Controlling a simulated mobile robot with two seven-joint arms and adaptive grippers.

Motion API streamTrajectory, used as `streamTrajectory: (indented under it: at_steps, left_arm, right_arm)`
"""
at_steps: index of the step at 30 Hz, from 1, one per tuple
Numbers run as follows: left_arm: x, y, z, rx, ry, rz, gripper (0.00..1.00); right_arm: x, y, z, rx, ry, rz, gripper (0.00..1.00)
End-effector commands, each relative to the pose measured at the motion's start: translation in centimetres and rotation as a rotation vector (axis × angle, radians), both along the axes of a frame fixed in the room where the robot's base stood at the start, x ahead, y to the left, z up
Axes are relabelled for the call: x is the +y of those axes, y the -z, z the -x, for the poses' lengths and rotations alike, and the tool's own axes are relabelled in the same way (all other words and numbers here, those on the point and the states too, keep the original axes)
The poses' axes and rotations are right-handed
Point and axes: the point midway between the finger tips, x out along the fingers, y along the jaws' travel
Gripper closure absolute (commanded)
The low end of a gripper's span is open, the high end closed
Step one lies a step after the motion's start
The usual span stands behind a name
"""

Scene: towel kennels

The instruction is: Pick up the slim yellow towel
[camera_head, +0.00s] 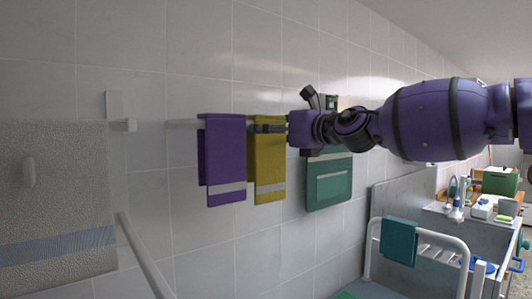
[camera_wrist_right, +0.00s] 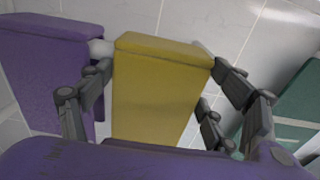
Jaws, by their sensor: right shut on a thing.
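The slim yellow towel (camera_head: 270,165) hangs folded over a white wall bar, with a pale stripe near its lower edge. It also fills the middle of the right wrist view (camera_wrist_right: 158,90). My right gripper (camera_head: 268,128) reaches in from the right at the towel's upper part. In the right wrist view its fingers (camera_wrist_right: 160,68) lie along both side edges of the towel, shut on it. The towel still hangs at the bar. My left gripper is in neither view.
A purple towel (camera_head: 225,160) hangs close on the left, also in the wrist view (camera_wrist_right: 45,75). A green towel (camera_head: 329,185) hangs on the right. A teal towel (camera_head: 398,240) lies over a white rail (camera_head: 458,245). A grey towel (camera_head: 60,190) hangs far left.

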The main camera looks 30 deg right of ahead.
Motion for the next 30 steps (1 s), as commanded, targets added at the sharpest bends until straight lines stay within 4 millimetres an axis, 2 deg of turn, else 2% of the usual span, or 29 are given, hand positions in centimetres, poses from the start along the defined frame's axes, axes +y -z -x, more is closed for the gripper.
streamTrajectory:
  at_steps: [1,3,11,16,20,30]
  left_arm:
    - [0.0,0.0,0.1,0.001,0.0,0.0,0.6]
    - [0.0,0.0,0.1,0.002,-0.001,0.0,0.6]
    - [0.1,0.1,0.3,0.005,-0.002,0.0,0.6]
    - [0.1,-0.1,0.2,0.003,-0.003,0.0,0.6]
    - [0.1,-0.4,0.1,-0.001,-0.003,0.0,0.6]
    - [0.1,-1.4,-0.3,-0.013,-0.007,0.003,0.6]
  right_arm:
    - [0.0,0.0,0.0,0.0,0.0,0.0,0.53]
    - [0.0,0.0,0.0,-0.001,0.0,0.0,0.59]
    - [0.0,-0.2,0.0,-0.001,0.0,0.0,0.59]
    - [-0.1,-1.4,0.0,-0.004,0.001,0.001,0.59]
    - [0.0,-3.2,0.1,-0.004,0.002,0.003,0.59]
    - [-0.1,-10.1,0.1,-0.005,0.003,0.003,0.59]
